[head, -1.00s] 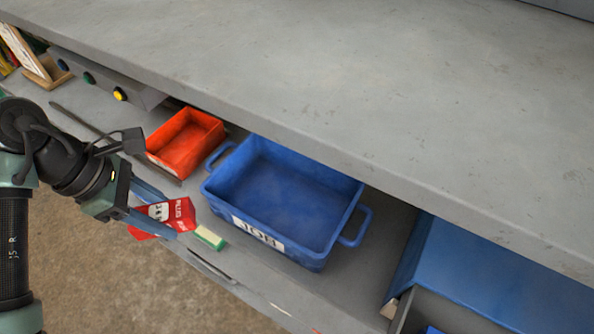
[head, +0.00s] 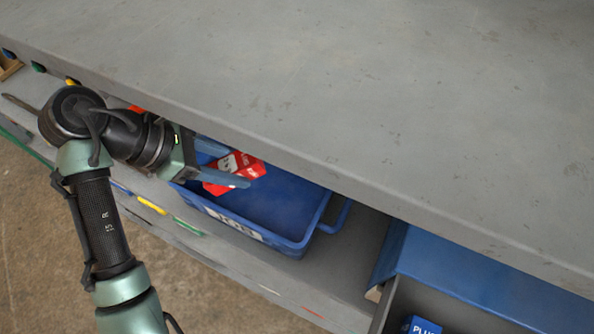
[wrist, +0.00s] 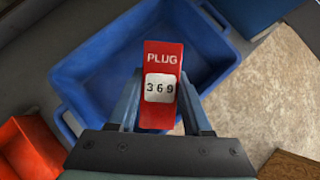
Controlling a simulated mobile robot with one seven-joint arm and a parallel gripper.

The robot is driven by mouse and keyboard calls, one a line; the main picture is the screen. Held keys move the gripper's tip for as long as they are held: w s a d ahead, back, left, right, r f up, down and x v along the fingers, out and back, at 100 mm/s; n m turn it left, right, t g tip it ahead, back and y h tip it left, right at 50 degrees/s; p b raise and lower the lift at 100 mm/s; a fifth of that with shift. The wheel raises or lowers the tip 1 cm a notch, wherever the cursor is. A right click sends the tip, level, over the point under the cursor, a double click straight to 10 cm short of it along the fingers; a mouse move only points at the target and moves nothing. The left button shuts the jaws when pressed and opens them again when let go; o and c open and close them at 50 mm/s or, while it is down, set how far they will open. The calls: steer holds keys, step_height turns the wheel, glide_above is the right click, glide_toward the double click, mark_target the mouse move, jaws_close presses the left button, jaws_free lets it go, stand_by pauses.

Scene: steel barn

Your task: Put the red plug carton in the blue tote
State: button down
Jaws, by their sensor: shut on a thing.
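The red plug carton (head: 232,170) is between the fingers of my gripper (head: 229,166), which is shut on it. In the wrist view the carton (wrist: 161,75) shows "PLUG" and "369" on its face, with a finger on each side. The blue tote (head: 283,207) stands on the shelf under the grey top, with a white label on its front. In the head view the carton appears over the left part of the tote. In the wrist view the tote (wrist: 80,62) lies behind and below the carton. My gripper hides part of the tote's left end.
The grey top (head: 350,110) overhangs the shelf close behind my gripper. An orange-red bin (wrist: 28,148) is beside the tote, mostly hidden in the head view. A blue-and-grey container (head: 470,265) stands at the right, with a blue carton (head: 423,325) in it.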

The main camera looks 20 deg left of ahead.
steer(key=w+d+f+b, duration=0.1)
steer(key=d, duration=0.1)
steer(key=w+d+f+b, duration=0.1)
steer(key=w+d+f, duration=0.1)
steer(key=d, duration=0.1)
steer(key=w+d+f+b, duration=0.1)
steer(key=w+d, duration=0.1)
steer(key=shift+w+d+f, duration=0.1)
steer(key=shift+d+f, duration=0.2)
steer(key=shift+f, duration=0.05)
steer(key=shift+d+f, duration=0.15)
steer(key=shift+f, duration=0.45)
steer(key=shift+w+d+r+y, duration=0.2)
steer(key=shift+w+r+y, duration=0.05)
steer(key=shift+r+y, duration=0.15)
steer(key=shift+w+d+r+g+y+p, duration=0.1)
steer(key=shift+w+d+g+y+p, duration=0.15)
steer(key=shift+g+y+p, duration=0.2)
steer(key=shift+w+d+g+y+p, duration=0.1)
steer(key=shift+d+g+y+p, duration=0.15)
steer(key=shift+g+y+p, duration=0.2)
step_height(320, 180, down, 3)
steer(key=shift+d+r, duration=0.1)
steer(key=shift+r, duration=0.05)
steer(key=shift+f, duration=0.3)
steer(key=shift+f, duration=0.4)
